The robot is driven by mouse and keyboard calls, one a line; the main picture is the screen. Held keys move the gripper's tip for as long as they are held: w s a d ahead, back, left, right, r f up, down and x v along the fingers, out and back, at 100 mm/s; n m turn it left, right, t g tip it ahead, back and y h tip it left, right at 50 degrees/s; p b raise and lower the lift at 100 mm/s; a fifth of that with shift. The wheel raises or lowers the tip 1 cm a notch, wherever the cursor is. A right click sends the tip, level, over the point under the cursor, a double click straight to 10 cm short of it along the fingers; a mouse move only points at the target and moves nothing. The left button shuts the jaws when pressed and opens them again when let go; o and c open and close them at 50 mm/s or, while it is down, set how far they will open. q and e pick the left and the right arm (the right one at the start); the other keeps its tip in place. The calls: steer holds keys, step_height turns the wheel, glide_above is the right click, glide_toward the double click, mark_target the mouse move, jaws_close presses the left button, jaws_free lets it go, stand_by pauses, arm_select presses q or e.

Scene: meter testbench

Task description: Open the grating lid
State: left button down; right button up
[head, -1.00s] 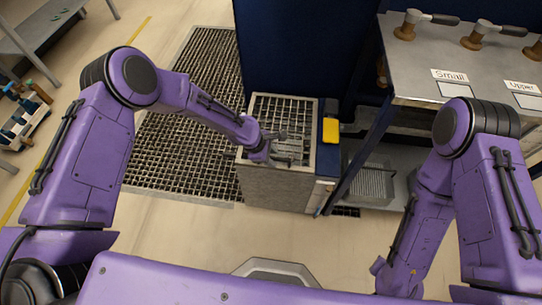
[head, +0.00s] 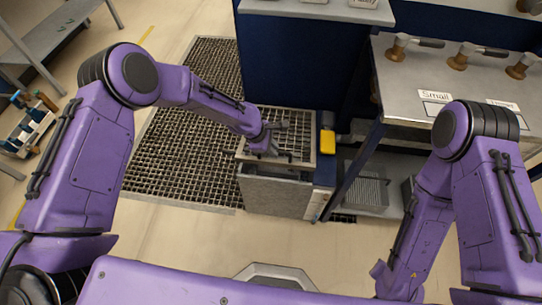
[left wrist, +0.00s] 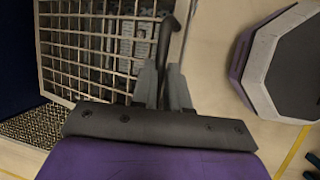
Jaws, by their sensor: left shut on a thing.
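The grating lid (head: 300,118) is a light metal grid in a frame on top of a grey box (head: 272,194). Its front edge stands slightly above the box's front wall, with a dark gap under it, so it looks slightly tilted up. My left gripper (head: 275,138) is at the lid's front part, shut on the lid's handle. In the left wrist view the dark, bent handle (left wrist: 166,45) runs between the fingers (left wrist: 162,85), with the grating (left wrist: 95,40) behind it. The fingers hide part of the handle. My right arm shows at the right, but its gripper is out of view.
A yellow object (head: 328,142) is on the dark blue structure right of the box. A metal workbench (head: 400,75) with several brown-based handles stands at the right. Floor grating (head: 180,150) lies left of the box.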

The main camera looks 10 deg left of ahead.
arm_select(q)
steer(key=w+r+p, duration=0.3)
steer(key=w+r, duration=0.5)
steer(key=r, duration=0.3)
steer(key=shift+w, duration=0.2)
arm_select(e)
step_height(320, 180, up, 4)
steer(key=shift+s+r, duration=0.1)
steer(key=shift+s, duration=0.05)
arm_select(q)
steer(key=shift+a, duration=0.1)
